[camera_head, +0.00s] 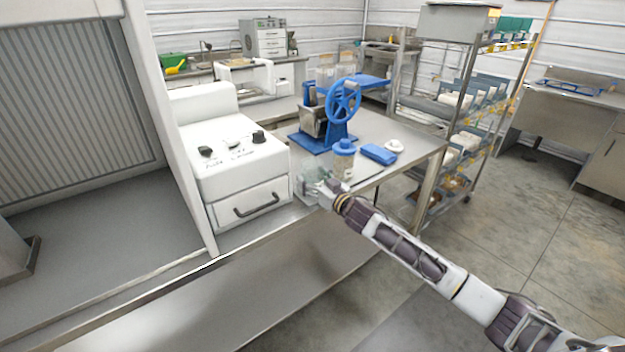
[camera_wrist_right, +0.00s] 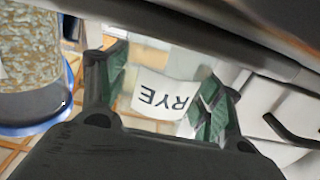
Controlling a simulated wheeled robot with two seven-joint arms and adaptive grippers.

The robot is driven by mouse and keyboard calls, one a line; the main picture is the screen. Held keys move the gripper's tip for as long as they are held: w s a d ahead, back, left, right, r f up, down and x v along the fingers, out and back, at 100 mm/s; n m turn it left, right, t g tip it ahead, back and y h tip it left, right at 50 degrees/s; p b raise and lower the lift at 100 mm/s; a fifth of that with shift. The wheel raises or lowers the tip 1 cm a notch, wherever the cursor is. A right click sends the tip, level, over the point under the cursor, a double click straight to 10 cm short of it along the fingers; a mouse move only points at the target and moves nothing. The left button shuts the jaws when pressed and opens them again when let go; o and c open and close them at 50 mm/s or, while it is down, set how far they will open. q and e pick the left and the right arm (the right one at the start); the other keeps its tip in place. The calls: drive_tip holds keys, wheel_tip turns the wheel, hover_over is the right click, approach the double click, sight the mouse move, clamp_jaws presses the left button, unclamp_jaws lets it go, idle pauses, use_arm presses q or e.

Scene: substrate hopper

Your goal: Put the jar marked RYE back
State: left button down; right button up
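The jar marked RYE (camera_wrist_right: 166,92) is clear, and its white label shows upside down between the fingers in the right wrist view. In the head view the clear jar (camera_head: 311,170) is faint, at the end of my right arm, in front of the bench and beside the white machine. My right gripper (camera_head: 319,187) has its green pads on both sides of the jar and looks shut on it; the fingers also show in the right wrist view (camera_wrist_right: 163,95). The jar's base and contents are hard to make out. My left gripper is not in view.
A white machine with knobs (camera_head: 235,150) is left; a wire rack (camera_head: 465,110) stands right.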

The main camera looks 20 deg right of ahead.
drive_tip(key=o, duration=0.3)
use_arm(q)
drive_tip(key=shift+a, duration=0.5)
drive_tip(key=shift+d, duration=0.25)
use_arm(e)
drive_tip(key=shift+r, duration=0.15)
